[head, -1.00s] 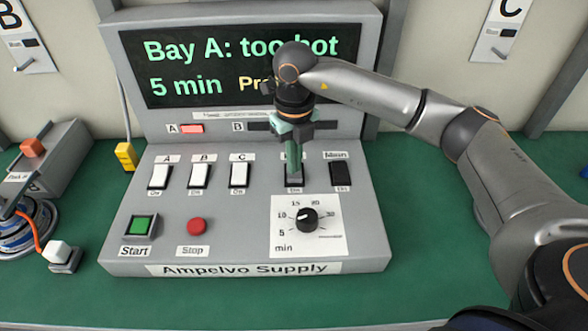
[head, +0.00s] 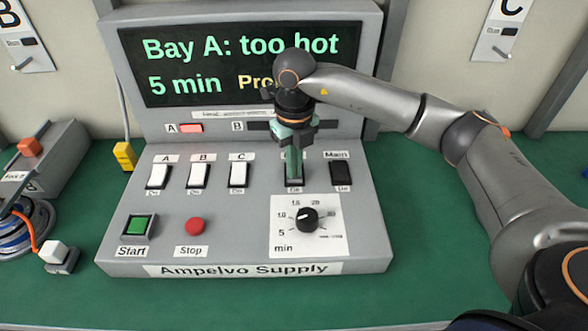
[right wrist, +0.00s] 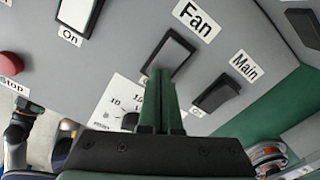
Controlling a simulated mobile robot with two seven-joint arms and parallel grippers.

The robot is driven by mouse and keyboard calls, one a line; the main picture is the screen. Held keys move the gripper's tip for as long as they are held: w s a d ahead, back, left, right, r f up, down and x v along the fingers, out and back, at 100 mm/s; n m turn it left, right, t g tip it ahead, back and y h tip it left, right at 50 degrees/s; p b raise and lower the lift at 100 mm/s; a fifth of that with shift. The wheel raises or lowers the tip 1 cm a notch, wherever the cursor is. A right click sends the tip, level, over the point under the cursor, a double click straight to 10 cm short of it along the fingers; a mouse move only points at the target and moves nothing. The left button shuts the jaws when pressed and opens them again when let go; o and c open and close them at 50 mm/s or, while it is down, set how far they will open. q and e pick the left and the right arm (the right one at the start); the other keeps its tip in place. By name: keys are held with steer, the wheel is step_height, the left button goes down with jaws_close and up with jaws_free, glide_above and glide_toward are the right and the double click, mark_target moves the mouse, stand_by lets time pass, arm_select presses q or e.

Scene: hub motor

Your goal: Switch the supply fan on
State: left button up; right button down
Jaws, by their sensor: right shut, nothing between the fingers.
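The grey supply console (head: 122,225) stands on the green bench, with "Ampelvo Supply" on its front. The Fan rocker switch (right wrist: 170,54) shows a pale face in a dark frame in the right wrist view. In the head view my right gripper mostly covers it. My right gripper (head: 294,178) points down at this switch, fingers shut and empty. In the right wrist view its fingertips (right wrist: 164,76) overlap the switch's near end; I cannot tell whether they touch. The dark Main rocker (head: 341,173) is just to the right.
White rockers A (head: 158,176), B (head: 199,175) and C (head: 239,175) are to the left. A green Start button (head: 139,226), red Stop button (head: 195,226) and black dial (head: 307,219) sit nearer. The screen (head: 190,65) reads "Bay A: too hot" and "5 min".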

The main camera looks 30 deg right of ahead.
steer(key=shift+r+p, duration=2.55)
steer(key=shift+r, duration=0.9)
